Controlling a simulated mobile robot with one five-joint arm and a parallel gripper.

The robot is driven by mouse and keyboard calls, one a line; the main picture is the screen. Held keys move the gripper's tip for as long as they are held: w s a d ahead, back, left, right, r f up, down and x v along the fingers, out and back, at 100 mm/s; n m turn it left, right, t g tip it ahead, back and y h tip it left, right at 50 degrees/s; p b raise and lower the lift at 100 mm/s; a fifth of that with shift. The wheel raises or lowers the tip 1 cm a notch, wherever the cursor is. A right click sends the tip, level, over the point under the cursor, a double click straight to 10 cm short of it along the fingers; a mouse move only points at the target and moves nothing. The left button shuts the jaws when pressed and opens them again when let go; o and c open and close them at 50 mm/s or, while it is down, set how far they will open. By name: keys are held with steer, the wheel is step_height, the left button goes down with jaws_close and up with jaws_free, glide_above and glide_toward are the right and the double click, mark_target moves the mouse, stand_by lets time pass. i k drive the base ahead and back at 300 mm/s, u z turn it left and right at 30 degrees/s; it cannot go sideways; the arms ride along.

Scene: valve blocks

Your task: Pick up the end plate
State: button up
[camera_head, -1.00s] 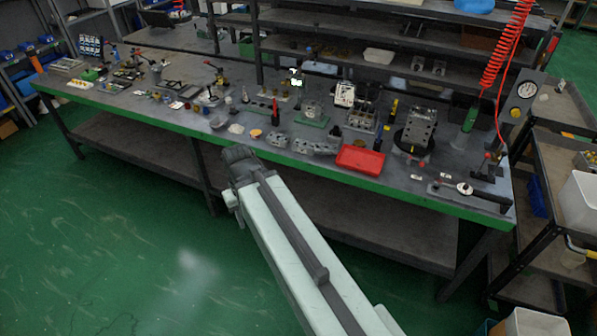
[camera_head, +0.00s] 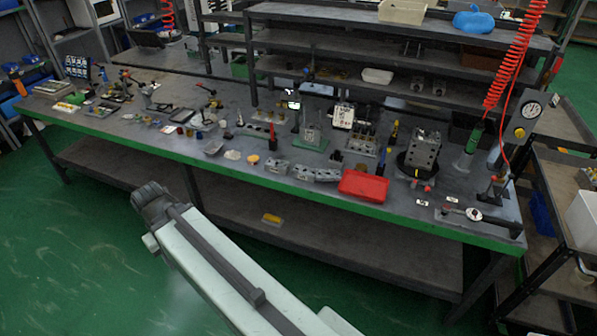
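I cannot pick out the end plate with certainty among the small parts on the workbench (camera_head: 130,133). Grey metal valve blocks (camera_head: 316,174) lie along the front edge, left of a red tray (camera_head: 363,186). A similar grey block (camera_head: 276,167) lies just to their left. My arm reaches in from the bottom of the picture. Its dark end with my gripper (camera_head: 150,200) is in front of the bench, left of these blocks and apart from them. The fingers are too small and dark to tell whether they are open. I see nothing held.
A dark block assembly (camera_head: 423,150) stands right of the red tray. A torque-wrench-like tool (camera_head: 470,215) lies at the right end. A red coiled hose (camera_head: 508,75) hangs there. Small parts crowd the bench's middle and left. A yellow item (camera_head: 271,219) lies on the lower shelf.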

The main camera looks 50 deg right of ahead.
mark_target(321, 174)
steer(key=u, duration=0.3)
steer(key=i, duration=1.75)
steer(key=z, duration=0.8)
steer(key=k, duration=0.75)
steer(key=z, duration=0.2)
steer(key=i, duration=0.8)
steer(key=u, duration=0.05)
